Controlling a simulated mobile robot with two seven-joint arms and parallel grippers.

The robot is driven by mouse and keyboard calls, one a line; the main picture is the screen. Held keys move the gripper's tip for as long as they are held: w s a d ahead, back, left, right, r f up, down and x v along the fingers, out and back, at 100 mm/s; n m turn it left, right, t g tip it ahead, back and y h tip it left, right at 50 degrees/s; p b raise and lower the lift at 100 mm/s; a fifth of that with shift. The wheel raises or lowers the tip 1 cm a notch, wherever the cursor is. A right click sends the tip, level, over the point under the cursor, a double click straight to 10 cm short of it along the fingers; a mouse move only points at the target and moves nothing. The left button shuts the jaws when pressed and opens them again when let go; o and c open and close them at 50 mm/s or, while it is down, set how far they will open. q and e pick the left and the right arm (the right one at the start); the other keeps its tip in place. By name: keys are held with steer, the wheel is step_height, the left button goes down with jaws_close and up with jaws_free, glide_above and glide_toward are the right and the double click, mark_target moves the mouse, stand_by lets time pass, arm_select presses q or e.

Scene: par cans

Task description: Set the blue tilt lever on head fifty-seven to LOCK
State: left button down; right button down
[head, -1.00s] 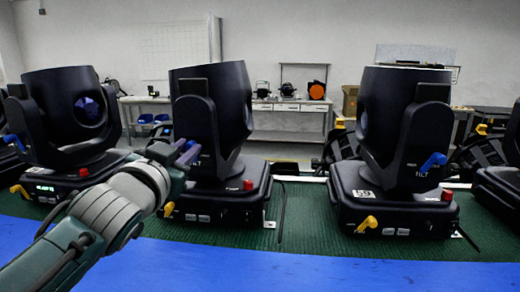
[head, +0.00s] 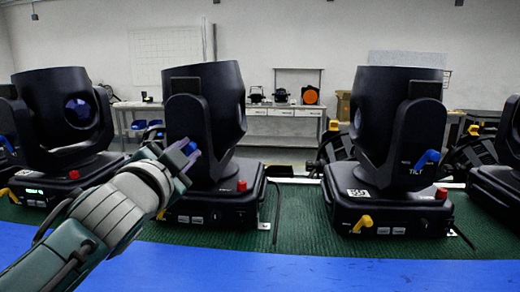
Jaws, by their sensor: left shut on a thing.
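A black moving head (head: 203,120) stands left of the middle, its number label not visible to me. My left gripper (head: 184,149) is at the near side of its yoke, shut on the blue tilt lever (head: 171,141). Only small blue parts of the lever show around the fingers, and the lever's marks are hidden, so its exact setting cannot be read. My left arm covers the lower left of this head's base. My right gripper is not in view.
Another head (head: 398,125) at right has its own blue lever (head: 427,160), a TILT mark and a label like 59. A head (head: 65,115) stands at left, with others at both edges. Yellow levers and red knobs sit on the bases.

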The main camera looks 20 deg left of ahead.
arm_select(q)
steer(key=c, duration=0.8)
jaws_free()
steer(key=v, duration=1)
